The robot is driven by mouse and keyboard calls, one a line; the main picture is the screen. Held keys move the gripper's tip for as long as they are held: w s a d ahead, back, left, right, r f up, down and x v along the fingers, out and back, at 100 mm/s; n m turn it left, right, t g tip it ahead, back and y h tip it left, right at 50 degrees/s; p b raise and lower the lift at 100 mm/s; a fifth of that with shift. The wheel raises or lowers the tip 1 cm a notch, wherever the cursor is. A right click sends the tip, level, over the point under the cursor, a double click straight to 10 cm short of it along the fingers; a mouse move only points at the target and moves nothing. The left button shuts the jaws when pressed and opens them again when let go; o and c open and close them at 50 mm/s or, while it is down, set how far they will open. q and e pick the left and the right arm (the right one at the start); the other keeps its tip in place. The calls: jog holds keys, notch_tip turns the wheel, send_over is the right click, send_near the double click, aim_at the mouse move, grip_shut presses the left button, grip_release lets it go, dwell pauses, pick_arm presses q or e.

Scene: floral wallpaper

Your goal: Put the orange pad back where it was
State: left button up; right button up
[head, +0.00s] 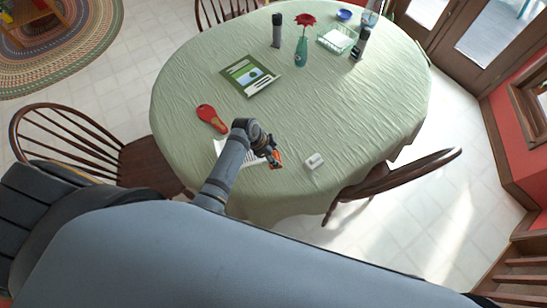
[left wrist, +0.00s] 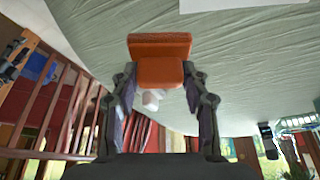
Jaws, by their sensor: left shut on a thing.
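The orange pad (head: 279,155) is in my left gripper (head: 273,160), over the near part of the table, and is mostly hidden by the gripper in the head view. In the left wrist view the orange pad (left wrist: 160,48) sits between the two fingers of the left gripper (left wrist: 158,82), which is shut on it. The cloth shows behind it. I cannot tell whether the pad touches the table. My right gripper is in neither view.
On the green-clothed table (head: 200,75), a small white block (head: 314,161) lies right of the gripper. A white sheet (head: 229,152) is partly under my arm. A red item (head: 211,118) and a green book (head: 249,75) lie farther back. A vase (head: 301,52) stands beyond.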

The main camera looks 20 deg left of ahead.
pick_arm(q)
jog(key=shift+a+f, duration=0.15)
jog(key=shift+f, duration=1.05)
jog(key=shift+f, duration=0.25)
jog(key=o, duration=1)
jog(key=shift+r, duration=0.25)
jog(key=v, duration=1.2)
jog(key=shift+r+b, duration=0.1)
jog(key=shift+b, duration=0.2)
